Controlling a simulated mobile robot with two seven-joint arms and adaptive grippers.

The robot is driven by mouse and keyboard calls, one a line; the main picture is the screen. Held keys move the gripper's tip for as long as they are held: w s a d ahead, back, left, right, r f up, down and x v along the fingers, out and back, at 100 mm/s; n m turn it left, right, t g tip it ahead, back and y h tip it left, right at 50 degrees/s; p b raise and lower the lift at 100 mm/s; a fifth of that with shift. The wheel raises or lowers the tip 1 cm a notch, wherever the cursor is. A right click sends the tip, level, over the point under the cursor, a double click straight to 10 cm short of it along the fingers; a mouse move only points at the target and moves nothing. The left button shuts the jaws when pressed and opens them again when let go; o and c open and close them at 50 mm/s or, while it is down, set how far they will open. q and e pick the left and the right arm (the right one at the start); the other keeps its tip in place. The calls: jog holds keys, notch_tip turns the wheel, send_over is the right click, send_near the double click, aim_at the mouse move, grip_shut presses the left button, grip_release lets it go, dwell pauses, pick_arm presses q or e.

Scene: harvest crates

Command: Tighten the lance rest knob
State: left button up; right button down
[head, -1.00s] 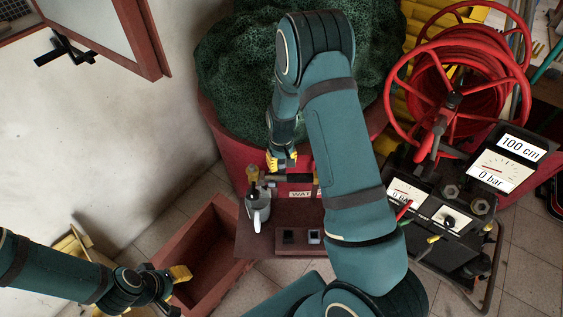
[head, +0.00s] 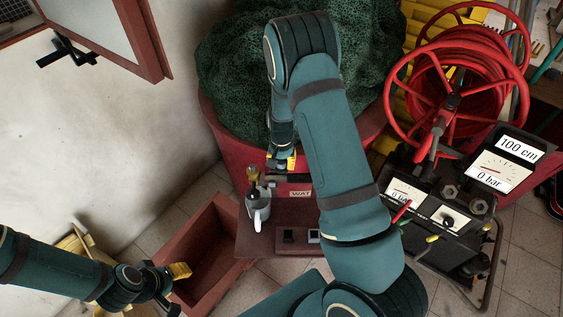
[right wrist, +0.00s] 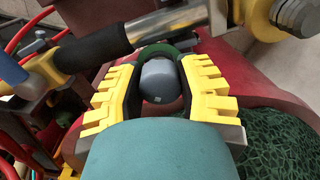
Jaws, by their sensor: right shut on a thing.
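In the right wrist view, a grey rounded knob (right wrist: 159,80) sits between the yellow-padded fingers of my right gripper (right wrist: 160,92), with a dark green ring behind it. My right gripper (head: 281,163) is shut on it, beside the lance. The lance's black grip (right wrist: 90,48) and steel tube run past the fingers; the grip also shows in the head view (head: 299,179). In the head view the knob is hidden by the gripper. My left gripper (head: 180,272) is at the lower left over the edge of a wooden crate; its finger gap is unclear.
A grey mug-like vessel (head: 259,203) stands on a brown shelf (head: 272,240) just below the right gripper. A red tub (head: 226,130) with green netting (head: 235,70) is behind. A red hose reel (head: 455,85) and a gauge unit (head: 440,225) stand right.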

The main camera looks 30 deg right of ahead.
aim_at(282, 161)
dwell(0.4)
jog(key=c, duration=0.5)
grip_release()
notch_tip(282, 161, up, 12)
jog(key=shift+r, duration=0.1)
